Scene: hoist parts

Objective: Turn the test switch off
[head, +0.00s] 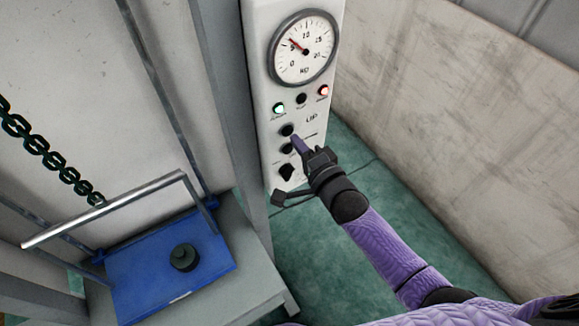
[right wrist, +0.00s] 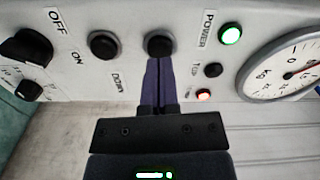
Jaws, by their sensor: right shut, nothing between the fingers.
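The control panel (head: 262,60) is a tall white box. The test switch (head: 286,172) is a black knob low on it. In the right wrist view a black knob (right wrist: 27,48) sits at the left near OFF and ON labels; I cannot tell which one it points to. My right gripper (head: 295,138) is shut and empty, its purple fingertips at or just in front of the upper black button (head: 287,130). In the right wrist view the fingertips (right wrist: 159,65) overlap that button's lower edge; contact is unclear. A lower black button (head: 286,148) lies between it and the switch. My left gripper is out of view.
A round gauge (head: 303,48) tops the panel, above a lit green lamp (head: 279,108) and a lit red lamp (head: 324,91). A grey post (head: 225,90) stands left of the panel. A blue plate (head: 150,275) with a black weight (head: 184,257) and a chain (head: 45,155) are further left.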

